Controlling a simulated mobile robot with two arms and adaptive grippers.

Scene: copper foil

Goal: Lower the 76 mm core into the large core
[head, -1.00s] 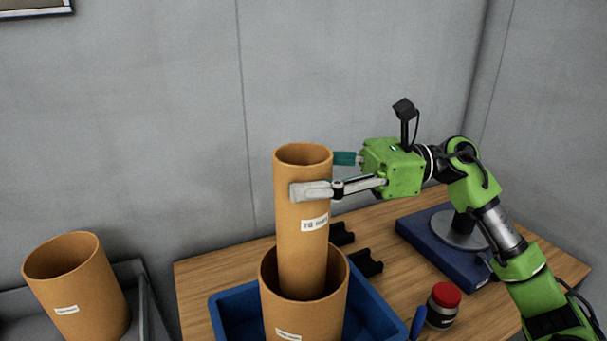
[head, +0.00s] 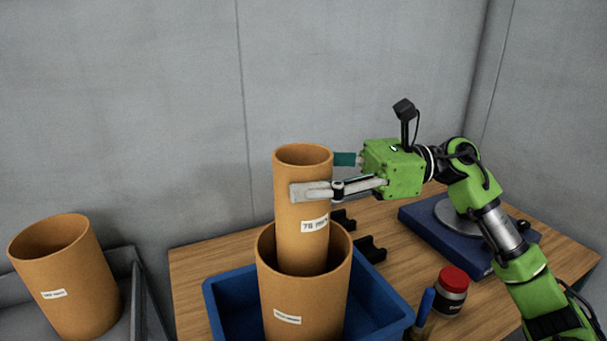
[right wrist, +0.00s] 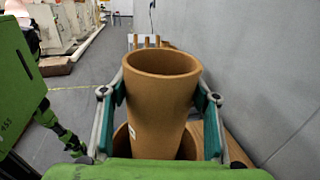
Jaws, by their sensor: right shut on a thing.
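The 76 mm core (head: 302,240) is a tall brown cardboard tube with a white label. It stands upright with its lower part inside the large core (head: 305,305), whose rim hides its bottom end. My right gripper (head: 325,175) is shut on the upper part of the 76 mm core, below its rim. In the right wrist view, its fingers (right wrist: 161,98) lie on both sides of the 76 mm core (right wrist: 160,105), and the large core (right wrist: 122,143) shows behind it. My left gripper is out of view.
The large core stands in a blue tray (head: 225,310) on a wooden table (head: 190,265). Another wide brown core (head: 70,285) stands at the left in a grey bin. A red-lidded jar (head: 451,292), a blue-handled tool (head: 424,308) and black blocks (head: 370,250) lie to the right.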

